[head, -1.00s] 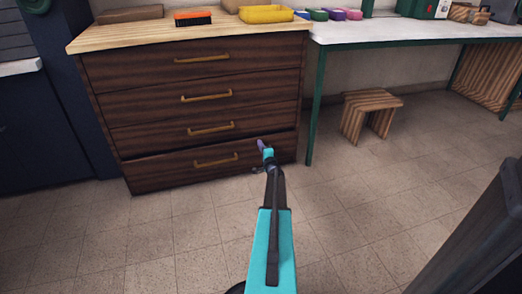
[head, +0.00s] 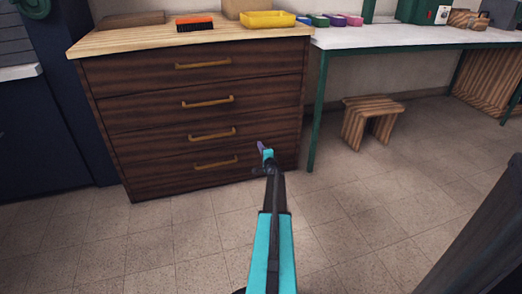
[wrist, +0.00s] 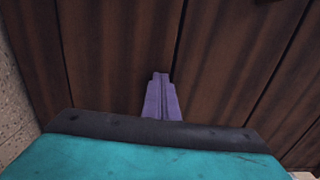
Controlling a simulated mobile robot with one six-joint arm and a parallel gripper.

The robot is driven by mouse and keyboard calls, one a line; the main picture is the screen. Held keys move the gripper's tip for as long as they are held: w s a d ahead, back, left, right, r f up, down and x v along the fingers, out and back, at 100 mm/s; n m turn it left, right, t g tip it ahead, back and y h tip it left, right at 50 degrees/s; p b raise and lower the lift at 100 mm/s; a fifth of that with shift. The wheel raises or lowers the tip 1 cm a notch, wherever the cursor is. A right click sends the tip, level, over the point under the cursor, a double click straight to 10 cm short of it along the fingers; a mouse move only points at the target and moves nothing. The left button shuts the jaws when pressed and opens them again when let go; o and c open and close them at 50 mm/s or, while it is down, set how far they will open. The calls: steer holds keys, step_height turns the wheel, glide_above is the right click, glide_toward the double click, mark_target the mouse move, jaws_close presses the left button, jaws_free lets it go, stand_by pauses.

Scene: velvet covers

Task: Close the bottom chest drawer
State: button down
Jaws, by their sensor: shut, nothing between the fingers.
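The dark wood chest (head: 200,115) stands at the upper left of the head view, with several stacked drawers and brass handles. The bottom drawer (head: 160,180) sits flush with the drawers above it, with no visible gap at its top. Its handle (head: 215,164) is left of my gripper. My gripper (head: 261,147) is at the right part of the lower drawer fronts, its purple fingers together and empty. In the wrist view, the fingers (wrist: 161,80) point at the dark wood fronts, close to a seam between them. I cannot tell whether the tips touch the wood.
A white-topped table (head: 400,38) with green legs stands right of the chest, with a wooden stool (head: 370,118) below it. An orange brush (head: 195,23) and a yellow tray (head: 268,19) rest on the chest top. The tiled floor in front is clear.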

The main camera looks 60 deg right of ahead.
steer(key=shift+w+d+r, duration=0.1)
steer(key=shift+w+r, duration=0.15)
steer(key=shift+w, duration=0.4)
steer(key=v, duration=1.5)
steer(key=shift+s+d+f, duration=0.25)
steer(key=shift+s, duration=0.1)
